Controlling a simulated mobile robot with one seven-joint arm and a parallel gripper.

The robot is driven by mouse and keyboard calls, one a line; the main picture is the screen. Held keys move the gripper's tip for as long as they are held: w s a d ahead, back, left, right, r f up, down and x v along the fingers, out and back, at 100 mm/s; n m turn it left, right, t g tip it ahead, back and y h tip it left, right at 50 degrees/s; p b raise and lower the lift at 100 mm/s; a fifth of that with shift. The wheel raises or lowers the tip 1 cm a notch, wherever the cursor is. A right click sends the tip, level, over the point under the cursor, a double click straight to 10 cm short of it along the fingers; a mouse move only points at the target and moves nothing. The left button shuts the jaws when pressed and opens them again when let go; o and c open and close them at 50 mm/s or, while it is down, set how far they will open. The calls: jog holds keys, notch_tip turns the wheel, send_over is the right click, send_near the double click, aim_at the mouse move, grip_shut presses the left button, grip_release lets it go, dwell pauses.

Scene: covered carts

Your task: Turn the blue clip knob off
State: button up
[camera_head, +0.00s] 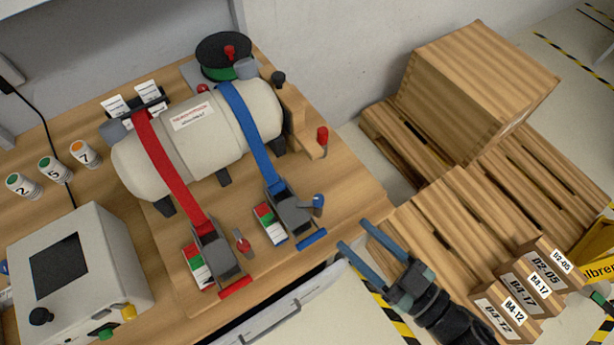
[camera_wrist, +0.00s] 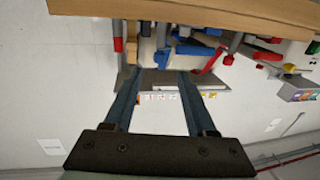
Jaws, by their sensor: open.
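The blue clip (camera_head: 293,217) is a grey ratchet block at the end of a blue strap (camera_head: 252,130), with a blue bar at its front. Its knob (camera_head: 318,202) has a blue-grey head and stands up on the clip's right side. A red, green and white plate (camera_head: 268,222) lies just left of the clip. My gripper (camera_head: 353,234) is open and empty, to the right of and in front of the knob, apart from it. In the wrist view my two fingers (camera_wrist: 157,72) point towards the blue and red parts; which one is the knob I cannot tell.
Left of the blue clip is a red clip (camera_head: 215,255) with its own red knob (camera_head: 242,241). Both straps cross a cream tank (camera_head: 200,135). A red-topped lever (camera_head: 322,138) stands behind the knob. Wooden pallets (camera_head: 455,220) and labelled boxes (camera_head: 535,280) lie right of my gripper.

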jog(key=p+x, duration=0.1)
jog(key=x, duration=0.3)
jog(key=p+x, duration=0.1)
jog(key=x, duration=0.4)
jog(key=p+x, duration=0.1)
jog(key=x, duration=0.3)
jog(key=shift+w+a+r, duration=0.2)
jog(key=shift+w+r, duration=0.1)
jog(key=shift+r, duration=0.05)
jog(key=shift+c, duration=0.4)
grip_shut()
